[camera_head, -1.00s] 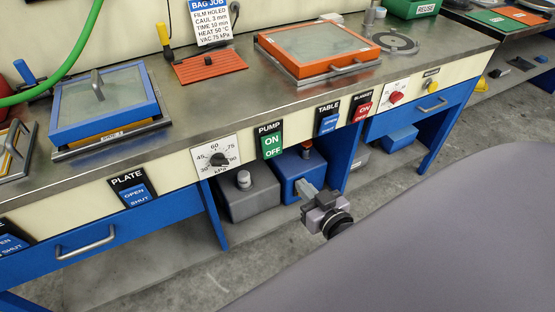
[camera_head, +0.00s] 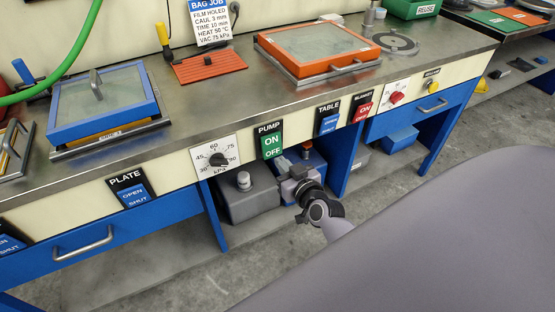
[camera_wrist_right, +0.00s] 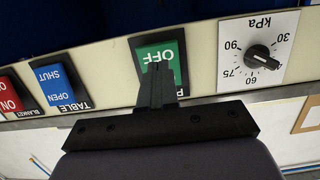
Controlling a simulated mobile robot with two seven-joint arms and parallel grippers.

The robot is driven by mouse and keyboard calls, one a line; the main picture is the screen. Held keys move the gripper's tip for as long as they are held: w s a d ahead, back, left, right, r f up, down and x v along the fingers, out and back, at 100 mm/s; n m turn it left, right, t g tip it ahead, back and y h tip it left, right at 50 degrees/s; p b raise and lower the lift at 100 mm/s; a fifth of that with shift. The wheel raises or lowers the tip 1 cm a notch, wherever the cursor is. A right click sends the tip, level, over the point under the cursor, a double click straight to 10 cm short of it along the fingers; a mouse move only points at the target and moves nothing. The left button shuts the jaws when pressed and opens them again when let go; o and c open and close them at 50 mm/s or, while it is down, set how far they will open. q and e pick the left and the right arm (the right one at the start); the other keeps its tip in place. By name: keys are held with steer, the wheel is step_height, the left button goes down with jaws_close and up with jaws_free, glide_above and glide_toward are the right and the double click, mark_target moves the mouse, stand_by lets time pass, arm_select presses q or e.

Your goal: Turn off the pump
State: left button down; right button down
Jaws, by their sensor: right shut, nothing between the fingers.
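The green pump switch (camera_head: 271,146), marked ON above OFF under a black PUMP label, is on the cream front panel of the bench. My right gripper (camera_head: 283,165) is just below and in front of it, its fingers pointing up toward the OFF half. Nothing is held. My left gripper is not in view.
A kPa dial (camera_head: 217,160) is left of the switch, and a blue TABLE switch (camera_head: 328,120) is to the right. A blue leg (camera_head: 340,160) rises right of my gripper.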

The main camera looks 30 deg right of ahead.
mark_target(272, 153)
steer(key=w, duration=0.2)
steer(key=shift+w+d+f, duration=0.1)
steer(key=shift+w+f, duration=0.15)
steer(key=shift+w, duration=0.15)
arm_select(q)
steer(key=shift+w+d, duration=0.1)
arm_select(e)
steer(key=shift+w, duration=0.25)
